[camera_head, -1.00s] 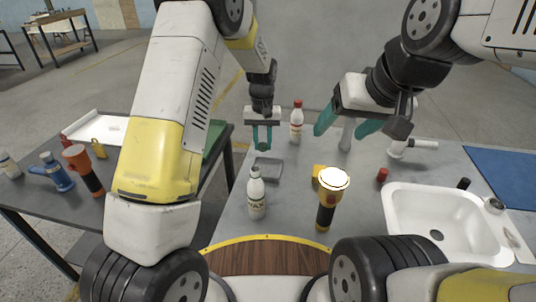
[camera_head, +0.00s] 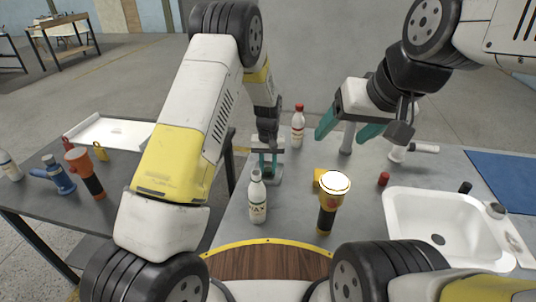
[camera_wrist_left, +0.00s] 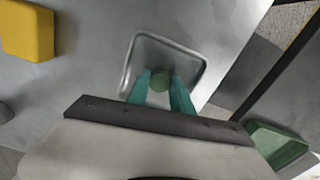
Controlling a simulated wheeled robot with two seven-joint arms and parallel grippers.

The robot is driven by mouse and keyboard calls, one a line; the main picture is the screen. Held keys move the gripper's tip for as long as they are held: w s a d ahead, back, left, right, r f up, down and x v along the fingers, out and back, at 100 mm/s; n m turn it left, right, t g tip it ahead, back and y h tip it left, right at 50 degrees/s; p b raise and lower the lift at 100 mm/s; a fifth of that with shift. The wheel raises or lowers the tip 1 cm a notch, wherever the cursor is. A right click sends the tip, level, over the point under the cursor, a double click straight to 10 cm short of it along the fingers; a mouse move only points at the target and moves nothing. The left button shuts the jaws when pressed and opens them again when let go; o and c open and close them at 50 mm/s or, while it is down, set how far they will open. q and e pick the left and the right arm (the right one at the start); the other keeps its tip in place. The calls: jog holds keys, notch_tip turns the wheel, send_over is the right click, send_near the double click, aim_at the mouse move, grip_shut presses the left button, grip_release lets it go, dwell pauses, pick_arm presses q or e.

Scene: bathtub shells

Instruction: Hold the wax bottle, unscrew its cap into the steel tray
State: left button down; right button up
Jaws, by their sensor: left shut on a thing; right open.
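The white wax bottle (camera_head: 258,200) stands upright on the grey table, its narrow top showing, no gripper on it. My left gripper (camera_head: 267,166) is just behind the bottle, low over the small steel tray (camera_head: 280,181). In the left wrist view its teal fingers (camera_wrist_left: 161,88) are shut on a small round greenish thing, seemingly the cap (camera_wrist_left: 160,81), inside the outline of the steel tray (camera_wrist_left: 133,62). Whether the cap touches the tray floor I cannot tell. My right gripper (camera_head: 348,127) is open and empty, above the table at the right.
A torch (camera_head: 328,212) stands right of the bottle, beside a yellow block (camera_head: 318,176). A red-capped bottle (camera_head: 298,128) stands behind. A white sink (camera_head: 400,218) and a small red thing (camera_head: 384,179) are to the right. A side table with tools (camera_head: 120,205) is left.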

pick_arm(q)
jog(key=c, duration=1.1)
grip_release()
jog(key=shift+f, duration=0.15)
notch_tip(320, 180, up, 12)
notch_tip(320, 180, up, 9)
jog(key=t+h, duration=0.1)
send_over(268, 169)
jog(key=s+a, duration=0.3)
jog(key=a, duration=0.1)
jog(key=s+a+r+t+h, duration=0.1)
jog(key=s+a+r+t, duration=0.1)
jog(key=s+a+r, duration=0.5)
jog(key=s+a+r+t, duration=0.1)
jog(key=s+r, duration=0.1)
jog(key=s, duration=0.4)
jog(key=s+a+r+t, duration=0.1)
jog(key=s, duration=0.5)
jog(key=s+a+r+t, duration=0.1)
jog(key=s+r, duration=0.1)
jog(key=s, duration=0.5)
jog(key=shift+s+a+r, duration=0.1)
jog(key=shift+r, duration=0.25)
